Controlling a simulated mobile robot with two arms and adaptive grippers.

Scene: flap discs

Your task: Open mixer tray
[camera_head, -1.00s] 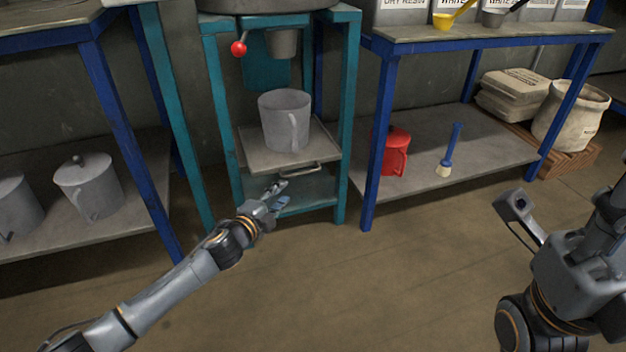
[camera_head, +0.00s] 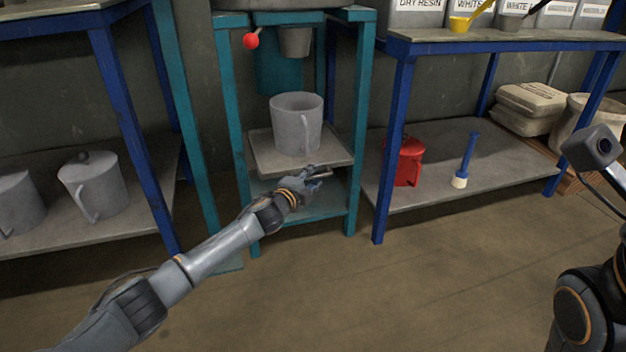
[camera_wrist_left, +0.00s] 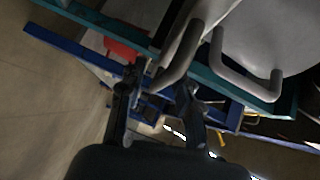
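The mixer tray (camera_head: 268,160) is a grey shelf in the teal mixer stand, with a metal bar handle on its front edge. A grey mug (camera_head: 296,125) stands on it. My left gripper (camera_head: 318,174) is at the tray handle. In the left wrist view, the fingers (camera_wrist_left: 158,98) are spread apart, and the curved tray handle (camera_wrist_left: 182,62) reaches down to the space between them. I cannot tell whether they touch it. The mug's handle (camera_wrist_left: 245,82) shows beside it. My right arm is at the right edge; its gripper is not in view.
The teal stand's legs (camera_head: 361,120) flank the tray. A red ball-ended lever (camera_head: 251,41) hangs above. A red jug (camera_head: 409,162) and a blue-handled brush (camera_head: 466,160) are on the right lower shelf. Lidded grey pot (camera_head: 91,184) stands left. The front floor is open.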

